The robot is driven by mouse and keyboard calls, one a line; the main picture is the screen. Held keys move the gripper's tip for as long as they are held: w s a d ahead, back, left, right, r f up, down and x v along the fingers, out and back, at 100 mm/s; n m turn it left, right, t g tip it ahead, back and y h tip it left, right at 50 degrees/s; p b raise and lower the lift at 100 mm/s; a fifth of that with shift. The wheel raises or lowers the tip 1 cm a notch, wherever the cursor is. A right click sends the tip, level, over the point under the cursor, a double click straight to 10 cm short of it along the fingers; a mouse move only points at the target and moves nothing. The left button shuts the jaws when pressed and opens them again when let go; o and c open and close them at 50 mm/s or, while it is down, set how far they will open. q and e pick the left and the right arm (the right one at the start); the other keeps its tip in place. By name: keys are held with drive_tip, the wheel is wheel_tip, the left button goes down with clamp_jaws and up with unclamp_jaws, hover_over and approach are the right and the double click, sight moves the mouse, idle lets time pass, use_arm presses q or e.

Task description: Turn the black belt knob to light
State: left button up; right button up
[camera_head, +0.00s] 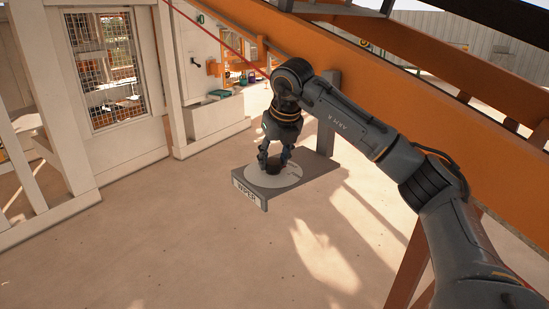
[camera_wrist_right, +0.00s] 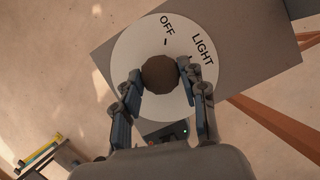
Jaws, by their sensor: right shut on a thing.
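A dark round knob (camera_wrist_right: 160,74) stands at the middle of a white dial (camera_wrist_right: 125,45) in the right wrist view. The dial carries the words OFF and LIGHT, with a short dark tick between OFF and the knob. In the head view the dial (camera_head: 291,178) lies on a grey shelf (camera_head: 312,166), whose front label (camera_head: 246,193) seems to read WIPER. My right gripper (camera_head: 273,163) points down over the dial, its two fingers shut on the knob from both sides. The fingers partly hide the knob in the head view. My left gripper is not in view.
A large orange beam (camera_head: 430,150) runs diagonally behind my right arm, with the grey shelf fixed at its side. A white frame with a mesh window (camera_head: 104,62) stands at the left. The sandy floor (camera_head: 150,250) below is open.

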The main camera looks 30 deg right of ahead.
drive_tip(key=shift+r, duration=0.1)
drive_tip(key=o, duration=1.2)
drive_tip(key=shift+c, duration=0.2)
drive_tip(key=v, duration=1.2)
